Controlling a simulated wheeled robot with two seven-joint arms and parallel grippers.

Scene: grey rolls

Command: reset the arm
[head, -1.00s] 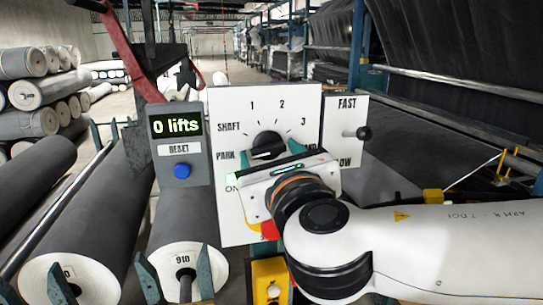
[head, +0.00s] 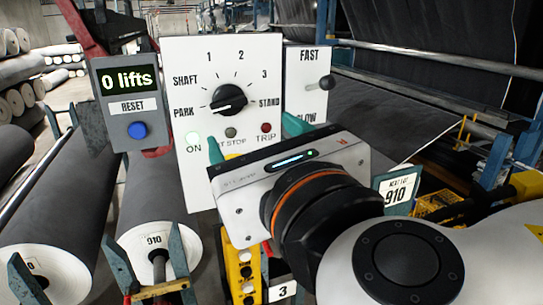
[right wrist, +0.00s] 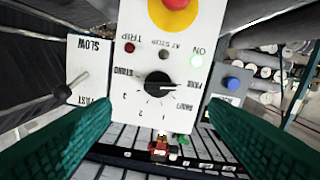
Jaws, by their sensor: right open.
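My right gripper (head: 256,138) is open and empty in the head view, its two teal fingers in front of the lower part of the white control panel (head: 188,62). The black knob (head: 229,99) is above the fingers, apart from them, with its pointer towards PARK. In the right wrist view the fingers (right wrist: 160,108) stand wide apart, with the knob (right wrist: 157,85) between and beyond them. The ON lamp (head: 193,138) glows green; the TRIP lamp (head: 266,128) is dull red. A red stop button (right wrist: 178,4) shows in the right wrist view; my gripper hides it in the head view. My left gripper is out of view.
A counter box reading "0 lifts" (head: 130,79) with a blue RESET button (head: 137,130) is left of the panel. A FAST/SLOW lever (head: 326,82) is right. Grey rolls (head: 60,205) lie at left. A yellow button box (head: 243,270) hangs below the panel.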

